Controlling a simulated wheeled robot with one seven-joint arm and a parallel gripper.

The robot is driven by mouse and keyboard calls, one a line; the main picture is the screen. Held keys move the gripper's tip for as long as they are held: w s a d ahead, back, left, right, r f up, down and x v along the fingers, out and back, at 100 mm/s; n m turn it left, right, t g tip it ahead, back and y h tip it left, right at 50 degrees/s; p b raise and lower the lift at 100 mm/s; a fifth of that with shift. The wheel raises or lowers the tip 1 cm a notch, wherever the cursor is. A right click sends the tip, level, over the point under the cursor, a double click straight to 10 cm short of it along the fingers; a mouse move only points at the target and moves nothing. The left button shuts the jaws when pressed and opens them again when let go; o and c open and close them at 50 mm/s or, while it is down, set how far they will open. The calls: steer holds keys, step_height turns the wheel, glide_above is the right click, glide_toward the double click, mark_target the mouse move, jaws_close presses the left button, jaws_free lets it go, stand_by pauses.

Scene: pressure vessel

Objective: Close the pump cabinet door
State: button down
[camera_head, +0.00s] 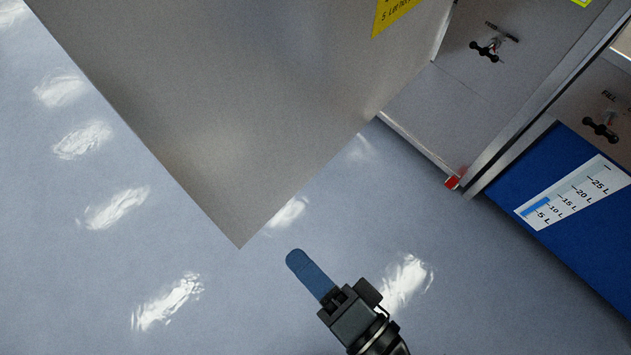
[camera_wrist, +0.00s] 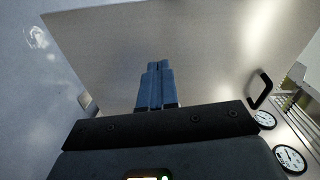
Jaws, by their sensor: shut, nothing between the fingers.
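The cabinet door (camera_head: 250,90) is a large grey panel standing open, swung out over the floor, with part of a yellow label at its top. The cabinet opening (camera_head: 440,110) shows behind it to the right. My gripper (camera_head: 296,260) is shut and empty, its blue fingers just right of and below the door's lower corner in the head view. In the wrist view the shut fingers (camera_wrist: 156,68) point at the grey door panel (camera_wrist: 200,45), and a gap or contact cannot be told. A black handle (camera_wrist: 261,90) shows at the panel's right.
A valve with a black handle (camera_head: 486,49) is inside the cabinet. A red piece (camera_head: 452,183) sits at its lower edge. A blue tank with a litre scale (camera_head: 575,200) stands at right. Round gauges (camera_wrist: 291,159) show in the wrist view. The floor (camera_head: 90,270) is clear.

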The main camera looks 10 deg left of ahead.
steer(key=a+r+g+y, duration=0.1)
steer(key=a+y, duration=0.1)
steer(key=p, duration=0.4)
glide_toward(207, 185)
steer(key=x, duration=0.5)
steer(key=shift+r, duration=0.25)
steer(key=shift+x, duration=0.95)
steer(key=shift+f, duration=0.15)
